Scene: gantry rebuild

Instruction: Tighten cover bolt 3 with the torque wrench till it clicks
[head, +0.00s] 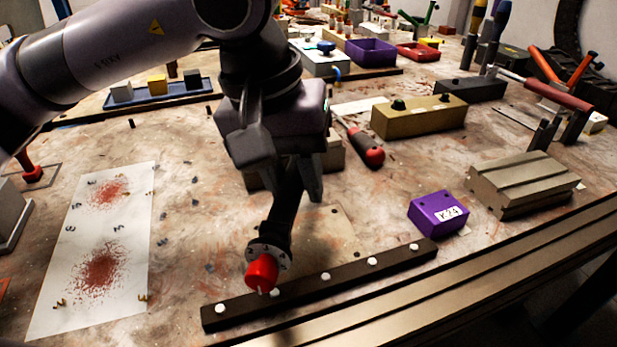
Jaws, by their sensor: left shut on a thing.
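The bar carries a row of several pale round heads (325,277), perhaps bolts; no numbers are readable. A long tool with a dull red handle (556,95) and metal shaft rests on black supports at right; it may be the torque wrench. My right gripper is not in view.
A red-black screwdriver (367,150) lies behind my gripper. A stained white sheet (98,250) lies at left. A metal rail (450,290) runs along the front.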

